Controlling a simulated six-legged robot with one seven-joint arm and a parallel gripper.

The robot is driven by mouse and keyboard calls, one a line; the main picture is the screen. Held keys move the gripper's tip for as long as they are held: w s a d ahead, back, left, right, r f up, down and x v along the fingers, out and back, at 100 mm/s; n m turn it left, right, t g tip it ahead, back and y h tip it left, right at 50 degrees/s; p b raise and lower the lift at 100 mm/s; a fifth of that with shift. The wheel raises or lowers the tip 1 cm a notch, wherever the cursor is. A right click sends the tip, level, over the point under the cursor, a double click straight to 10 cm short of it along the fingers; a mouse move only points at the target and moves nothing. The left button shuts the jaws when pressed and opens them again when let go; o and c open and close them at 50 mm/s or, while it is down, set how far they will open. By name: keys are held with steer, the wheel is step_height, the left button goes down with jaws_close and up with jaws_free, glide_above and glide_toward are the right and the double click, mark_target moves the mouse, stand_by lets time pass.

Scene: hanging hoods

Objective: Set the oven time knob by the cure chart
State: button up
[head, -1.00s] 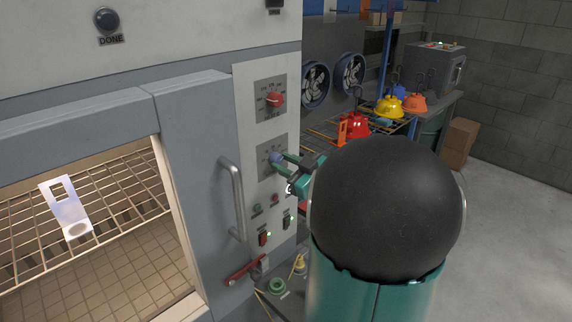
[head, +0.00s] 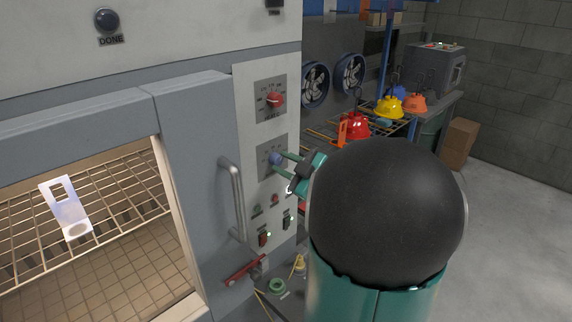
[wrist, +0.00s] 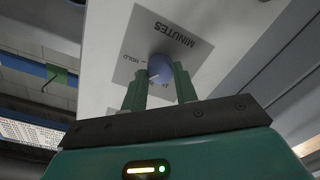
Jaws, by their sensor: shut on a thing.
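The blue time knob (wrist: 160,69) sits on a grey dial plate marked MINUTES and HOLD in the wrist view. It also shows small in the head view (head: 275,159), on the oven's control panel (head: 247,185). My gripper (wrist: 161,80) has its two green fingers on either side of the blue knob, shut on it; it also shows in the head view (head: 280,160). The knob's pointer and most of the scale numbers are too small or hidden to read. A red knob (head: 275,99) sits on another dial above.
The oven door handle (head: 232,198) stands close to the left of the panel. Lit switches (head: 264,239) are below the knob. A wire rack (head: 110,200) shows inside the oven. Red (head: 354,127), yellow (head: 389,107) and orange hoods stand on the bench at right.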

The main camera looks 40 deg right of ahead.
steer(key=o, duration=1)
steer(key=shift+s, duration=0.15)
steer(key=s, duration=0.9)
steer(key=s+d, duration=0.1)
steer(key=s, duration=0.3)
steer(key=shift+s+r, duration=0.25)
steer(key=shift+s, duration=0.05)
